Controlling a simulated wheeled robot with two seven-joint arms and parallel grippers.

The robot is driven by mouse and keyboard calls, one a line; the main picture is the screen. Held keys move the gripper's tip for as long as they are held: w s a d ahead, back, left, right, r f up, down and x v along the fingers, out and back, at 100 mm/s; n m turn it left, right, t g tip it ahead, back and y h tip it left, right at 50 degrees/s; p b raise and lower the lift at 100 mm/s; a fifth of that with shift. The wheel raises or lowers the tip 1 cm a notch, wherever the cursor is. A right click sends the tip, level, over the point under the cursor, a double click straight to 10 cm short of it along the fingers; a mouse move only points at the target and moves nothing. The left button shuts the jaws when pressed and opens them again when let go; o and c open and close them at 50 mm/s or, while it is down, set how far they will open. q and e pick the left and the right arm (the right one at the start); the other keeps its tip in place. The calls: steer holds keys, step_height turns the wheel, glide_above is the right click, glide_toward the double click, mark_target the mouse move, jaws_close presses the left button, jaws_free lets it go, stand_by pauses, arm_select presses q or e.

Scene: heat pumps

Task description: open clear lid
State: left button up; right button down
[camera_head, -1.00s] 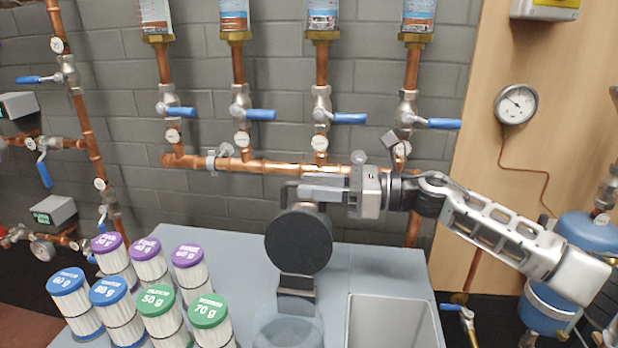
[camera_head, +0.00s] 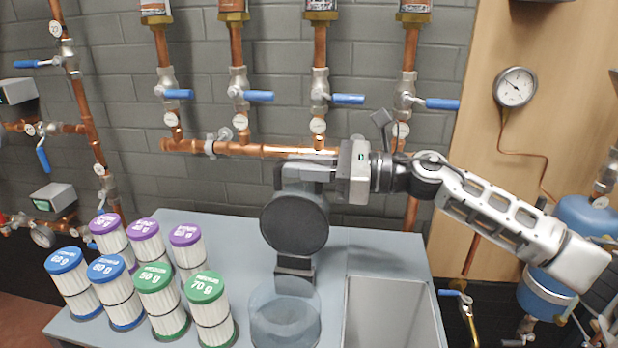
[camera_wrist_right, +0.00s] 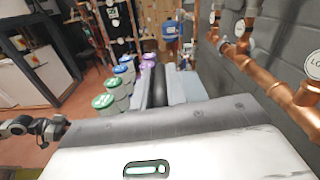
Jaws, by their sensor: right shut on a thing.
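A dark round lid (camera_head: 295,222) stands upright near the table's back edge, above a clear round container (camera_head: 285,318). A dark bracket (camera_head: 294,265) sits between the lid's lower edge and the container's back. The container's top is uncovered. My right gripper (camera_head: 300,170) comes in from the right and is shut on the lid's upper edge. The exact contact is small and partly hidden. The right wrist view shows mostly the gripper's own housing, and the grip is hidden there.
Several filter cartridges with purple, blue and green caps (camera_head: 152,279) stand left of the container. A grey open bin (camera_head: 388,312) is right of it. Copper pipes (camera_head: 270,150) with blue-handled valves (camera_head: 347,99) run close behind my right gripper. The table (camera_head: 370,258) is bare behind the bin.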

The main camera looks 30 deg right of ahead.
steer(key=shift+s+a+r+n, duration=0.2)
steer(key=shift+s+a+n, duration=0.1)
steer(key=shift+s+n, duration=0.1)
arm_select(q)
steer(key=shift+s+d, duration=0.1)
steer(key=shift+s, duration=0.2)
arm_select(e)
steer(key=c, duration=1.4)
jaws_free()
steer(key=shift+w, duration=0.1)
steer(key=shift+c, duration=0.2)
arm_select(q)
steer(key=shift+w+r, duration=0.1)
steer(key=shift+w, duration=0.05)
arm_select(e)
steer(key=shift+s+d+f, duration=0.25)
steer(key=shift+s+d, duration=0.05)
steer(key=shift+d, duration=0.15)
arm_select(q)
steer(key=f+b, duration=0.1)
steer(key=b, duration=0.3)
steer(key=shift+d+f+t, duration=0.1)
steer(key=shift+f+t, duration=0.2)
steer(key=shift+f, duration=0.1)
arm_select(e)
steer(key=v, duration=1.5)
steer(key=shift+r, duration=0.2)
